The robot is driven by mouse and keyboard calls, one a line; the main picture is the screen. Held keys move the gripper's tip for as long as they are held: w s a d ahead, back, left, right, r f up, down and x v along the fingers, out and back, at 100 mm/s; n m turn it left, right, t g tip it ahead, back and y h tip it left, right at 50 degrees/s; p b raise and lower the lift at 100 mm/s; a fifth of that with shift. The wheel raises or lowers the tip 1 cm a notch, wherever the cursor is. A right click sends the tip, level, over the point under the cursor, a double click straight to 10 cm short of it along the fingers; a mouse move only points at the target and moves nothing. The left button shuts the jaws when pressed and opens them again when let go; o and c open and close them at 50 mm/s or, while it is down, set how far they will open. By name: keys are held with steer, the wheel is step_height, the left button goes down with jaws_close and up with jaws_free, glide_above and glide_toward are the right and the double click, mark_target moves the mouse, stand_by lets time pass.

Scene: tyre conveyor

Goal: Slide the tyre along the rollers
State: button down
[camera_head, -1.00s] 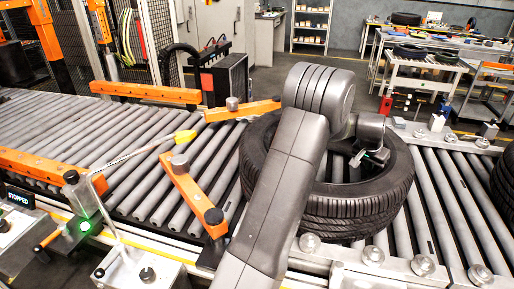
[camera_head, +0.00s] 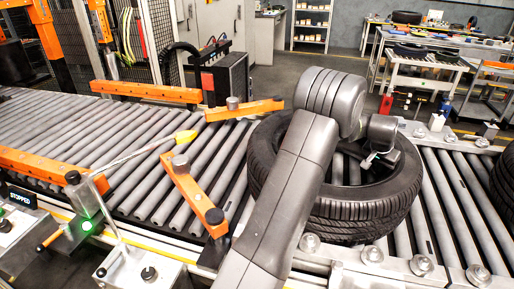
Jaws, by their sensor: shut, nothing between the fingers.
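A black tyre (camera_head: 365,215) lies flat on the grey rollers, right of the two orange guide arms. My arm reaches across it from the front. My gripper (camera_head: 368,162) is shut and empty, pointing down into the tyre's central opening near its right inner side. Whether the fingers touch the inner rim cannot be told. My arm hides the tyre's left front and part of its opening.
The roller conveyor (camera_head: 120,137) runs left to right. Orange guide arms (camera_head: 195,195) and (camera_head: 245,110) angle inward left of the tyre. A second tyre (camera_head: 504,182) sits at the right edge. Rollers between the tyres are bare. A display (camera_head: 20,197) reads STOPPED, with a green light (camera_head: 86,226) nearby.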

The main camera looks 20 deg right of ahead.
steer(key=shift+s+d+f+p, duration=0.1)
steer(key=shift+s+d+p, duration=0.1)
steer(key=shift+s+d, duration=0.4)
steer(key=shift+s+d+f+p, duration=0.1)
steer(key=shift+s+d+p, duration=0.2)
steer(key=shift+d, duration=0.45)
steer(key=shift+s+d+f+p, duration=0.1)
steer(key=shift+s+d+p, duration=0.05)
steer(key=shift+s+d, duration=0.5)
steer(key=shift+d, duration=0.25)
steer(key=shift+a, duration=0.1)
step_height(320, 180, up, 13)
steer(key=w+a+p, duration=0.1)
steer(key=p, duration=0.5)
steer(key=shift+w+a+r, duration=0.2)
steer(key=shift+a, duration=0.15)
